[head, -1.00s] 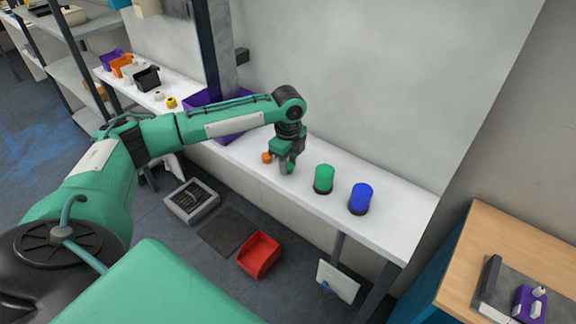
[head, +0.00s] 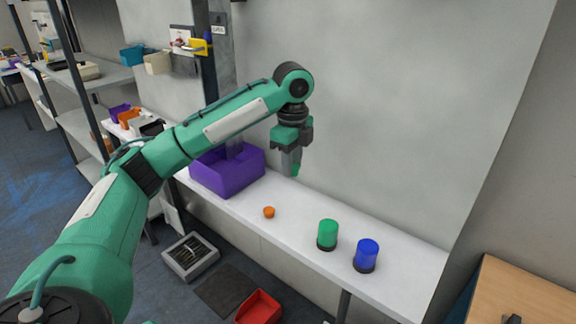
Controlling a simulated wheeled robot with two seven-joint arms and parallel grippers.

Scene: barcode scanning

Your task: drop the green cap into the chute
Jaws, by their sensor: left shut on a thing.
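My left gripper (head: 292,168) is shut on the green cap (head: 295,171). The cap shows as a small green patch at the fingertips, mostly hidden by the fingers. The gripper points down and holds it above the white bench, to the right of the purple bin. A grey upright channel (head: 226,95) stands behind the purple bin (head: 228,176) against the wall; it may be the chute, but its opening is not clear. My right gripper is not in view.
On the white bench (head: 300,218) stand an orange cap (head: 269,212), a green cylinder (head: 328,234) and a blue cylinder (head: 367,255). A red bin (head: 259,307) and a grey tray (head: 191,257) are on the floor. A panel with a yellow part (head: 199,47) hangs beside the channel.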

